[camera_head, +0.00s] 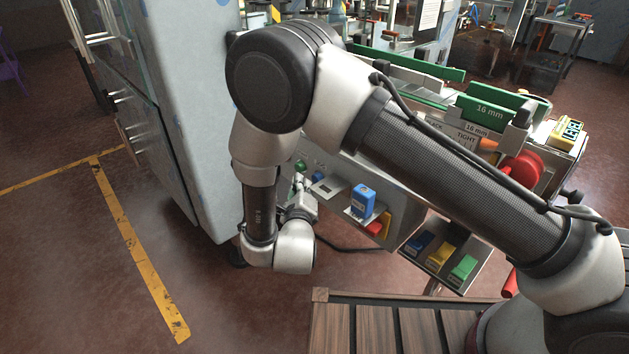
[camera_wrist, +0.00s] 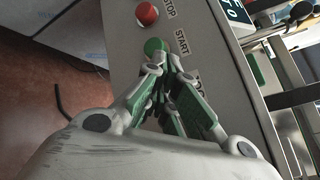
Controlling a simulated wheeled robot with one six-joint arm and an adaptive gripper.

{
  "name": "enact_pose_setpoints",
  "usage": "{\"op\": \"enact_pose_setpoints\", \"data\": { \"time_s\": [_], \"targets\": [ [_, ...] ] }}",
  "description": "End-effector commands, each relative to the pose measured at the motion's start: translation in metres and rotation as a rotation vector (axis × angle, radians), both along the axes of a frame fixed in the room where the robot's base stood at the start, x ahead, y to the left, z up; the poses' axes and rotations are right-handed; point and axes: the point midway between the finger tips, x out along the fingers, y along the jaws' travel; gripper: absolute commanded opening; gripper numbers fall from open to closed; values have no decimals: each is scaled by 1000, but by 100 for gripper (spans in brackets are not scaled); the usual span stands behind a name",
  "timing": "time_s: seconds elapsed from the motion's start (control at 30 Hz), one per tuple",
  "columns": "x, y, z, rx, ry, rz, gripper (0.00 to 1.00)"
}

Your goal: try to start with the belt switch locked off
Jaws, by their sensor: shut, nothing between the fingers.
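A green START button (camera_wrist: 153,46) sits on the grey panel in the wrist view, with a red STOP button (camera_wrist: 147,13) beyond it. My gripper (camera_wrist: 163,66) is shut and empty, its fingertips just below the green button; I cannot tell whether they touch it. In the head view the gripper (camera_head: 300,202) is low beside the panel, partly hidden by my arm, and a green button (camera_head: 300,165) shows above it. A red and yellow switch (camera_head: 378,226) sits on the panel's lower right, below a blue block (camera_head: 362,200). I cannot tell whether the switch is locked.
Blue (camera_head: 418,243), yellow (camera_head: 440,256) and green (camera_head: 463,268) blocks sit in a tray right of the panel. A large grey cabinet (camera_head: 185,100) stands close on the left. A slatted wooden surface (camera_head: 385,328) lies in front. The floor at lower left is clear.

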Motion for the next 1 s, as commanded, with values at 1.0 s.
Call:
{"op": "enact_pose_setpoints", "data": {
  "time_s": [1.0],
  "targets": [
    [6,-6,0,0,0,0,0]
  ]
}}
